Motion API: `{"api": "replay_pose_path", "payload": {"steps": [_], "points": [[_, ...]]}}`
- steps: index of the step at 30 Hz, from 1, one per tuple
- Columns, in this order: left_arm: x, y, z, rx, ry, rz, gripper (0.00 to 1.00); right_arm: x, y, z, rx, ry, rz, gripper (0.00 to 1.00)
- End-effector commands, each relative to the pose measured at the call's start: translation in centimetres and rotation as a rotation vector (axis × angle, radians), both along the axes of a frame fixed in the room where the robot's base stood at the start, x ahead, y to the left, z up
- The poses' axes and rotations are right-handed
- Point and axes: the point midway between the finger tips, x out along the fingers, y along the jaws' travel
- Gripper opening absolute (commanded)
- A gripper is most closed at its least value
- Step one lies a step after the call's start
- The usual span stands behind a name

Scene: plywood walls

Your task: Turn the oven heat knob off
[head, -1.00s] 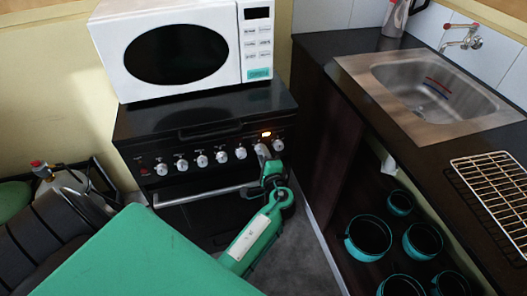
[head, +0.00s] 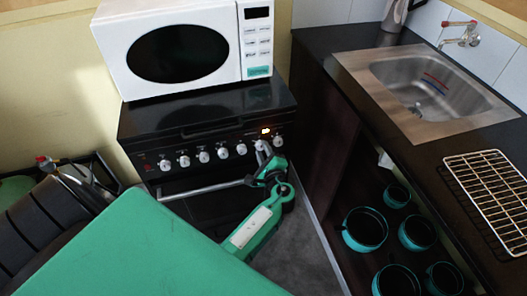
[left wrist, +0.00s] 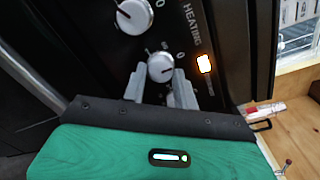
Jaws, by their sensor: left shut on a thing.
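The black oven (head: 225,175) has a row of white round knobs along its front panel. My left gripper (head: 263,149) is at the right part of this row, its fingers partly covering the knobs there. In the left wrist view its two grey fingers (left wrist: 160,88) stand on either side of a white knob (left wrist: 160,67) marked 0, shut on it. A lit orange indicator (head: 265,131) shows above the gripper; it also glows in the left wrist view (left wrist: 204,63). A larger knob (left wrist: 134,15) sits beside the word HEATING. My right gripper is not in view.
A white microwave (head: 185,50) stands on the oven top. The dark counter with a sink (head: 420,80) and wire rack (head: 490,185) is on the right, above a shelf of several teal-rimmed pots (head: 366,230). A silver oven handle (head: 200,189) runs below the knobs.

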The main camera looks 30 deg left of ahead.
Motion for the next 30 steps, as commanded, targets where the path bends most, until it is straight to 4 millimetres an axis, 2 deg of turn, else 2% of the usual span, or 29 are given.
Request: {"api": "replay_pose_path", "payload": {"steps": [7, 8, 10, 11, 22, 26, 30], "points": [[0.0, -0.1, -0.1, 0.000, 0.003, -0.001, 0.06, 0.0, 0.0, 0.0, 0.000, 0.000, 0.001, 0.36], [0.0, -0.1, -0.1, 0.000, 0.003, -0.001, 0.35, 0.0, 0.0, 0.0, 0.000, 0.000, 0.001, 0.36], [0.0, -0.1, -0.1, -0.001, 0.002, -0.001, 0.49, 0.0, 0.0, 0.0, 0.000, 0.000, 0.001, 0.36], [0.0, -0.1, -0.1, -0.001, 0.002, -0.001, 0.51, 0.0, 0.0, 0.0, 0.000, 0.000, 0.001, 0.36], [-0.4, -0.6, -0.1, -0.002, 0.001, -0.001, 0.51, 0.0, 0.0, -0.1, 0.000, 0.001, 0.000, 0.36], [-1.7, -2.1, -0.2, -0.003, 0.003, -0.001, 0.51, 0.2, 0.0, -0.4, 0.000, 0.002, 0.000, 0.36], [-3.8, -4.6, -0.1, -0.005, 0.001, -0.001, 0.51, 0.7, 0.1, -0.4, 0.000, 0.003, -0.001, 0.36]]}}
